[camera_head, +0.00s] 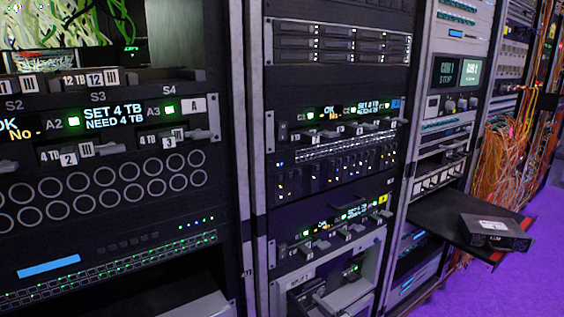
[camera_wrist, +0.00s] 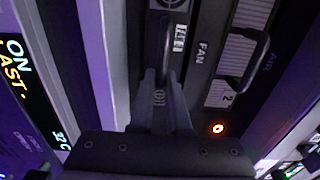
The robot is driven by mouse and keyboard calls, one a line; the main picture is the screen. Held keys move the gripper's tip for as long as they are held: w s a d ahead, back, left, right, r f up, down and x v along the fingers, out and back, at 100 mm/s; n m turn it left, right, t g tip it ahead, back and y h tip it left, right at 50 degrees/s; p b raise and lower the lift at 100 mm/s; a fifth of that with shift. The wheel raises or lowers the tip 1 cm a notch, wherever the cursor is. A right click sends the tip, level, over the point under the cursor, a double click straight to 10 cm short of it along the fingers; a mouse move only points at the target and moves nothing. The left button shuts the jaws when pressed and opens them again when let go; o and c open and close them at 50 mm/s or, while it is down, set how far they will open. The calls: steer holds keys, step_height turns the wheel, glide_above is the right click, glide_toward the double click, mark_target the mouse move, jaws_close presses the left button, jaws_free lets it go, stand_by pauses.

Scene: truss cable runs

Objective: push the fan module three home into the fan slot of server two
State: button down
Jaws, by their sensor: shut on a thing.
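In the wrist view my gripper (camera_wrist: 160,82) points up the picture, its two fingers closed on the grip of a dark fan module (camera_wrist: 170,5). A round grille shows at the module's top end, with a small white label (camera_wrist: 180,38) below it. Marks like III show between the fingers. The dark panel just right of the module, printed FAN (camera_wrist: 201,53), has a pale tag reading 2 (camera_wrist: 227,98) and a lit orange ring (camera_wrist: 218,128). The module lies alongside this panel; how deep it sits in a slot cannot be told. My gripper is not in the head view.
A black handle (camera_wrist: 255,58) stands out from the panel on the right, near the print AIR. A lit display (camera_wrist: 15,70) is at the left edge. The head view shows server racks (camera_head: 335,150) and a pulled-out shelf (camera_head: 440,222) bearing a black box (camera_head: 493,232).

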steer(key=shift+w+a, duration=0.1)
steer(key=shift+w, duration=0.1)
steer(key=c, duration=0.8)
jaws_free()
steer(key=shift+s+f, duration=0.1)
steer(key=p+v, duration=0.5)
steer(key=v, duration=1.2)
steer(key=shift+s+r, duration=0.1)
steer(key=shift+r, duration=0.15)
